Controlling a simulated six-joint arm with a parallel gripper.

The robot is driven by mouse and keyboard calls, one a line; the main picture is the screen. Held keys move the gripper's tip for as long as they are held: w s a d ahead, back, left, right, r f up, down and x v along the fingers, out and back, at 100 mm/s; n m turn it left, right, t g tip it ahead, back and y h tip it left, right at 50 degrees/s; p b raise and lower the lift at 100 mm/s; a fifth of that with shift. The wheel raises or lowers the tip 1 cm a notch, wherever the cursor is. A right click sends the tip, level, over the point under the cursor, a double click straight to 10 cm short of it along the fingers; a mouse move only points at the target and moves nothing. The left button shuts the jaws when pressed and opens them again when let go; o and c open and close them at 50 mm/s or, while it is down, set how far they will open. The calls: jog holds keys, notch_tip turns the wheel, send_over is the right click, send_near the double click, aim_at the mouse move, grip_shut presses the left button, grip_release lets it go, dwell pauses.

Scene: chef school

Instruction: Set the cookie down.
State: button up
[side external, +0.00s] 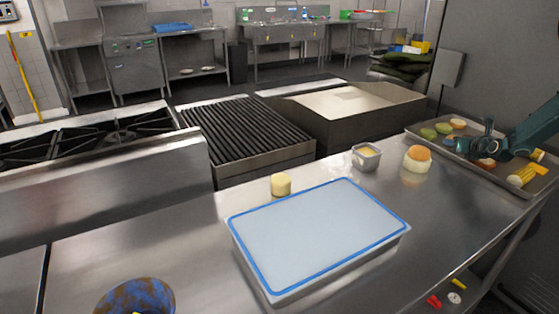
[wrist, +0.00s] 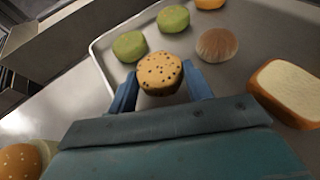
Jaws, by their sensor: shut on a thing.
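The cookie (wrist: 160,73), round and tan with dark specks, sits between the two blue fingers of my gripper (wrist: 161,88) in the wrist view. The fingers are shut on its sides. It appears over the left part of the metal tray (wrist: 98,58); I cannot tell whether it touches the tray. In the side view my gripper (side external: 474,151) is over the same tray (side external: 500,184) at the right end of the counter, and I cannot make out the cookie clearly there.
On the tray are two green round items (wrist: 130,46), a brown roll (wrist: 218,44) and a bread slice (wrist: 290,90). Yellow pieces (side external: 525,175) lie near its right end.

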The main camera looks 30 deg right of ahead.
jog(key=o, duration=1.1)
jog(key=shift+c, duration=0.2)
jog(key=shift+r, duration=0.15)
jog(key=shift+r, duration=0.4)
jog(key=v, duration=1.2)
jog(key=shift+r, duration=0.15)
